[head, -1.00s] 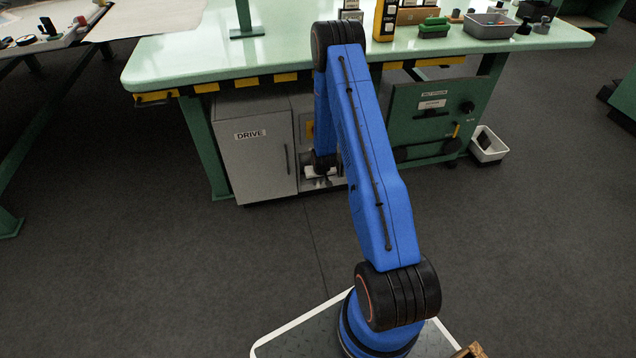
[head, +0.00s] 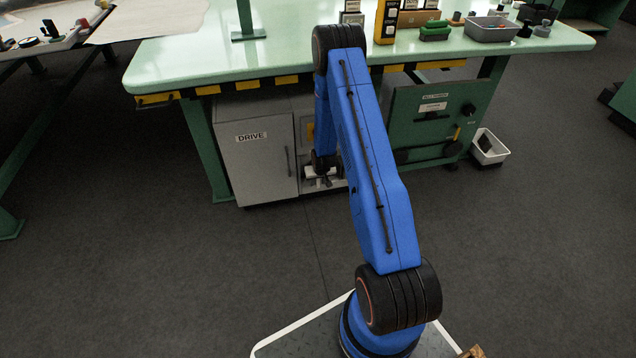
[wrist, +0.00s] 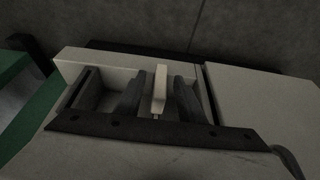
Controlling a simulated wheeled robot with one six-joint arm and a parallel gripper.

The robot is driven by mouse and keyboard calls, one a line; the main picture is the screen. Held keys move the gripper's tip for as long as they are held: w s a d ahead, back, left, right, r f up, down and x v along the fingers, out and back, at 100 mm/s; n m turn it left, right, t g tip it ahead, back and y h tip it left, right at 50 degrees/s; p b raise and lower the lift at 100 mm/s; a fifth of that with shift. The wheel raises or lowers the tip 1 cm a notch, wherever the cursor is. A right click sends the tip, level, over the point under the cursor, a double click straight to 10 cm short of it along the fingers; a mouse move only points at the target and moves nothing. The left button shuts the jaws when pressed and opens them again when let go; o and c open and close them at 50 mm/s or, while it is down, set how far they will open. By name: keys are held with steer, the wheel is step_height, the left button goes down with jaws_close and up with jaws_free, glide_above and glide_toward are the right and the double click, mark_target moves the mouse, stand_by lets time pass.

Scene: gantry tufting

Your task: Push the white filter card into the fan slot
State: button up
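The white filter card (wrist: 159,88) shows in the middle of the wrist view as a narrow pale upright piece. My gripper (wrist: 158,98) has one dark finger on each side of it, with narrow gaps visible between the fingers and the card. The fingers look open around it. How far the card sits in the fan slot cannot be told, since the slot is not clearly seen behind the fingers. In the head view, my gripper (head: 322,180) is low beside the open front of the grey DRIVE cabinet (head: 255,155), small and partly hidden by my arm.
A pale green bench (head: 300,52) stands above the cabinet, with yellow-and-black edge marks. A green cabinet (head: 432,115) stands to the right, and a white bin (head: 489,147) lies beside it on the floor. The dark floor in front is clear.

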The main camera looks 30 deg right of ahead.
steer(key=v, duration=1.7)
steer(key=shift+s, duration=0.15)
steer(key=shift+r, duration=0.1)
steer(key=s+a+r, duration=0.3)
steer(key=s+r, duration=0.1)
steer(key=r, duration=0.6)
steer(key=s+a+r+n, duration=0.1)
steer(key=s+a+r, duration=0.3)
steer(key=r, duration=0.5)
steer(key=s+a+r, duration=0.3)
steer(key=r, duration=0.7)
steer(key=s+a+r, duration=0.3)
steer(key=s+r, duration=0.1)
steer(key=s, duration=0.5)
steer(key=s+a+r+n, duration=0.1)
steer(key=s+r, duration=0.3)
steer(key=s, duration=0.6)
steer(key=s+a+r+n+y, duration=0.1)
steer(key=s+a+r, duration=0.3)
steer(key=s, duration=0.6)
steer(key=shift+s+a+r+t, duration=0.15)
steer(key=shift+a+r+t, duration=0.2)
steer(key=shift+r, duration=0.2)
